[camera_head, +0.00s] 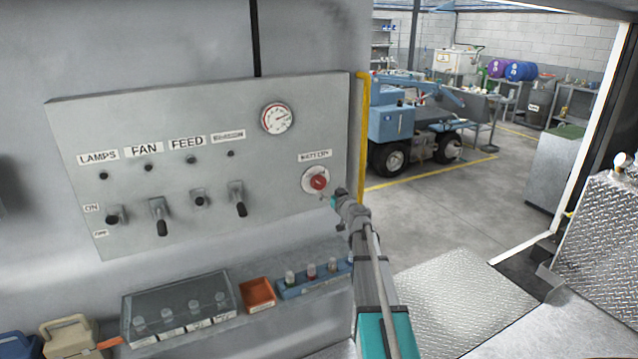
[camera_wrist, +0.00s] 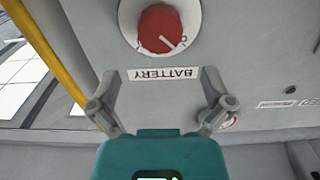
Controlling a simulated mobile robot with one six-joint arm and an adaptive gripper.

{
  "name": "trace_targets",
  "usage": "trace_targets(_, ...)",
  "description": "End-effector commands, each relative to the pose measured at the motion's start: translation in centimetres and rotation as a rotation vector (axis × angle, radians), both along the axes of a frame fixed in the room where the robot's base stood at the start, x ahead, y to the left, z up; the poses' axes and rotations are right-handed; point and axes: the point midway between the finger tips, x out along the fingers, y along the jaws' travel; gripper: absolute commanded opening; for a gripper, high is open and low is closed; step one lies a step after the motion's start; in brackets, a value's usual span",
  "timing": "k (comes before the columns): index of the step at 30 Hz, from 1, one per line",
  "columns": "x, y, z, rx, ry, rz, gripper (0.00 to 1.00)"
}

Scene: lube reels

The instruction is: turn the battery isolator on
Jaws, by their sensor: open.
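The battery isolator (camera_head: 319,182) is a red round knob on a white disc, at the right end of the grey switch panel under a BATTERY label (camera_head: 315,155). In the wrist view the red knob (camera_wrist: 158,29) shows near the top, upside down, with a white pointer line toward its lower right. My gripper (camera_head: 332,199) is close to the knob's lower right in the head view. In the wrist view its two fingers (camera_wrist: 162,100) are spread with nothing between them, and the knob lies beyond their tips. I cannot tell whether a finger touches the panel.
The panel (camera_head: 270,185) also holds a gauge (camera_head: 277,118), several toggle switches and several small lamps. A yellow pipe (camera_head: 363,140) runs along its right edge. Below is a ledge with a clear-lidded box (camera_head: 180,308), an orange tray (camera_head: 257,294) and a blue rack (camera_head: 315,279).

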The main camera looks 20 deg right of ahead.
Motion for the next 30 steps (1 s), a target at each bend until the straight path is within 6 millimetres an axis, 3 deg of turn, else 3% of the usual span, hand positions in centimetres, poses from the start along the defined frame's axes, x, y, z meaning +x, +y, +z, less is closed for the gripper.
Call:
trace_targets(6,3.8,0.1,0.0,0.0,0.0,0.001,1.0)
trace_targets(15,7.3,0.2,0.0,0.0,0.0,0.001,1.0)
trace_targets(30,8.2,0.4,0.0,0.0,0.0,0.001,1.0)
